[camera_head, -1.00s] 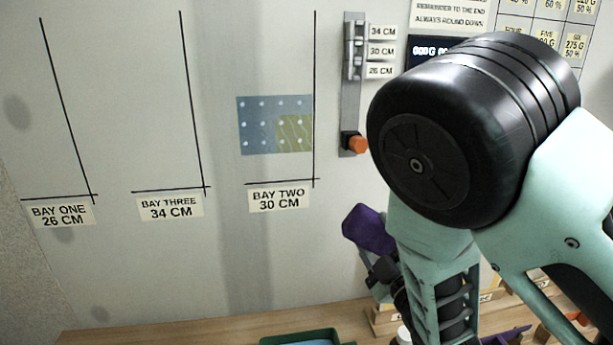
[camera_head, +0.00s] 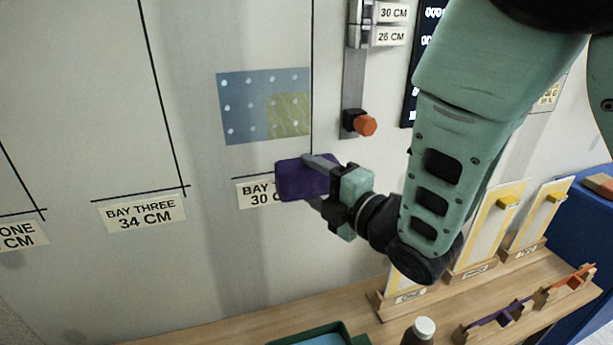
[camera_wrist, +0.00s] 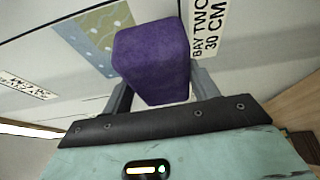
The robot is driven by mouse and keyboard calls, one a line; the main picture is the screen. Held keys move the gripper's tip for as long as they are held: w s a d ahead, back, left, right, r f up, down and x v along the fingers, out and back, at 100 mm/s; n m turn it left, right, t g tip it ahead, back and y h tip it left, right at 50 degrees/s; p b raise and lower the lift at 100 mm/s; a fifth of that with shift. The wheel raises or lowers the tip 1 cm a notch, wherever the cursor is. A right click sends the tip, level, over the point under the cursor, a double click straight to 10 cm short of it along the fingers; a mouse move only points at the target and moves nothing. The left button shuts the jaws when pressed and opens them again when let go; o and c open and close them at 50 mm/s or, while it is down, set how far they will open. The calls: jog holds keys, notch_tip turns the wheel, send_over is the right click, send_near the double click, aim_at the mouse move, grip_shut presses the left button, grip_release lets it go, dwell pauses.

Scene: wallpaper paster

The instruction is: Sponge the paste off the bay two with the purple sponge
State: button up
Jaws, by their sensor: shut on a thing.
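The purple sponge (camera_head: 300,180) is held in my gripper (camera_head: 322,182), which is shut on it. In the head view it covers part of the bay two label (camera_head: 254,192), just below the patterned patch on the wall. The sponge also shows in the wrist view (camera_wrist: 152,62) between the fingers. The bay two patch (camera_head: 245,100) is blue with white dots, with a yellow-green paste area (camera_head: 287,114) at its lower right. The sponge is below the paste area; I cannot tell whether it touches the wall.
A vertical rail with an orange knob (camera_head: 365,125) is on the wall right of bay two. Below is a wooden shelf (camera_head: 250,328) with a green tray (camera_head: 312,336), a white-capped bottle (camera_head: 424,328) and upright boards (camera_head: 490,230).

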aim_at(303, 165)
jog(key=shift+s, duration=0.1)
jog(key=shift+a, duration=0.1)
jog(key=shift+w+a+b, duration=0.15)
jog(key=shift+w+a, duration=0.15)
jog(key=shift+w, duration=0.7)
jog(key=shift+w+a+b, duration=0.1)
jog(key=shift+w+a, duration=0.15)
jog(key=shift+w, duration=0.8)
jog(key=shift+w+a+b, duration=0.15)
jog(key=shift+w+a, duration=0.15)
jog(key=shift+w, duration=0.7)
jog(key=shift+w+a, duration=0.15)
jog(key=shift+w, duration=0.5)
jog(key=shift+w+a, duration=0.15)
jog(key=shift+w, duration=0.45)
jog(key=shift+r, duration=0.1)
dwell(1.0)
jog(key=shift+r, duration=1.85)
jog(key=shift+f, duration=0.1)
jog(key=shift+r, duration=2)
jog(key=shift+s+r, duration=0.1)
jog(key=shift+r, duration=0.1)
